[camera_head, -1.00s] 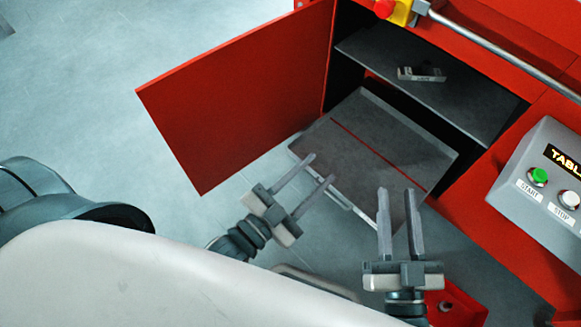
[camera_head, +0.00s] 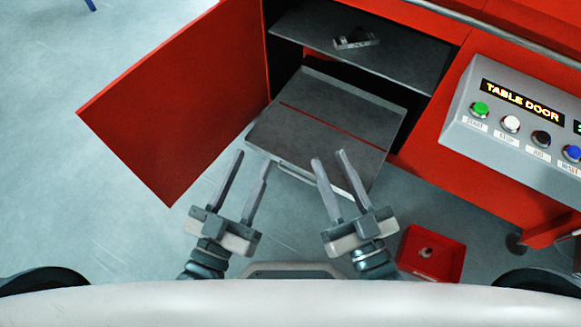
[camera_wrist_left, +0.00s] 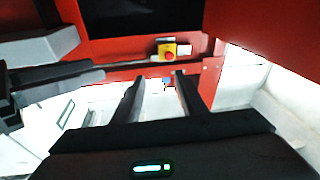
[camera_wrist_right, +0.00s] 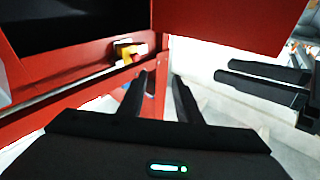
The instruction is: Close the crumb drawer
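The crumb drawer (camera_head: 345,108) is a flat grey tray with a thin red line across it. It is pulled out of the red cabinet, below a dark shelf. Its pale front edge (camera_head: 292,172) faces me. My left gripper (camera_head: 252,158) is open and empty near the drawer's front left corner. My right gripper (camera_head: 328,157) is open and empty; its fingers overlap the drawer's front edge in the head view. I cannot tell whether either touches the drawer. Both wrist views show parted, empty fingers, and I cannot make out the drawer there.
A red door (camera_head: 180,105) stands open left of the drawer. A small metal piece (camera_head: 356,40) lies on the dark shelf (camera_head: 405,62). A grey control panel (camera_head: 520,115) is on the right. A red bin (camera_head: 430,255) stands on the floor; open floor lies left.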

